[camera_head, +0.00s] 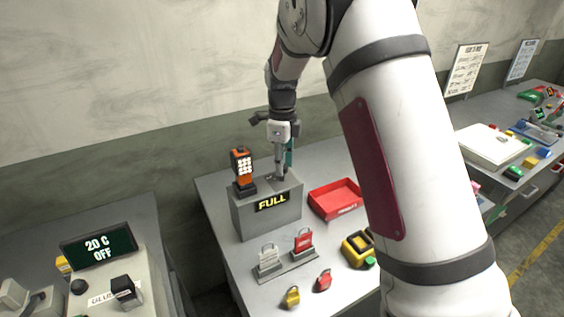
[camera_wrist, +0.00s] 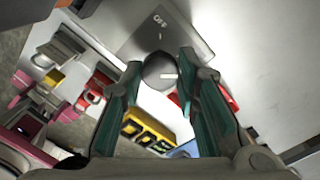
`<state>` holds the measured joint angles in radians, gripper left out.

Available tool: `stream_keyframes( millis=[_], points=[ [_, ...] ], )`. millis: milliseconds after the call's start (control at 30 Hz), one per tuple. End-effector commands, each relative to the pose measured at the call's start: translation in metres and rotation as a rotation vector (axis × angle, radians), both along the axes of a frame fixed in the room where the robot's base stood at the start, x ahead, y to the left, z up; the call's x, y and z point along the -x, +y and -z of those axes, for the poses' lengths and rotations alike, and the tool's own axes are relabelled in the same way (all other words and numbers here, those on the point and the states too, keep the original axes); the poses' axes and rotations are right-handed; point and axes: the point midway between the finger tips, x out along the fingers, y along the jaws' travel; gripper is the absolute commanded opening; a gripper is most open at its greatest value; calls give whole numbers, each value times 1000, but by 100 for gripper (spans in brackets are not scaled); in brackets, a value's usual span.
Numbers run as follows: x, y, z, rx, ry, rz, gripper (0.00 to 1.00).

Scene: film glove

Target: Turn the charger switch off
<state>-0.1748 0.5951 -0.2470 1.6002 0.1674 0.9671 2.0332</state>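The charger (camera_head: 265,215) is a grey box with a lit display reading FULL. An orange handheld device (camera_head: 242,163) with a bright keypad or screen stands on its left top. My gripper (camera_head: 281,174) points down over the right part of the charger top. In the wrist view, a dark round switch knob (camera_wrist: 158,70) with a pale mark pointing right sits on a grey plate with OFF printed beyond it. My gripper (camera_wrist: 161,60) has its teal fingers apart, one on each side of the knob. I cannot tell whether they touch it. The head view hides the knob behind the gripper.
A red tray (camera_head: 334,201) stands right of the charger. A left bench holds a 20 C OFF display (camera_head: 98,246). A wall is behind.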

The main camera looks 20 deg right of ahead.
Motion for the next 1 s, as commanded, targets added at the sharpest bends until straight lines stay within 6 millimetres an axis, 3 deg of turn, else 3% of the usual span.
stream_keyframes(
  millis=[467,1000],
  points=[
    [-1,0,0,1,-1,-62,1],
    [-1,-1,0,0,-2,-507,1]
  ],
)
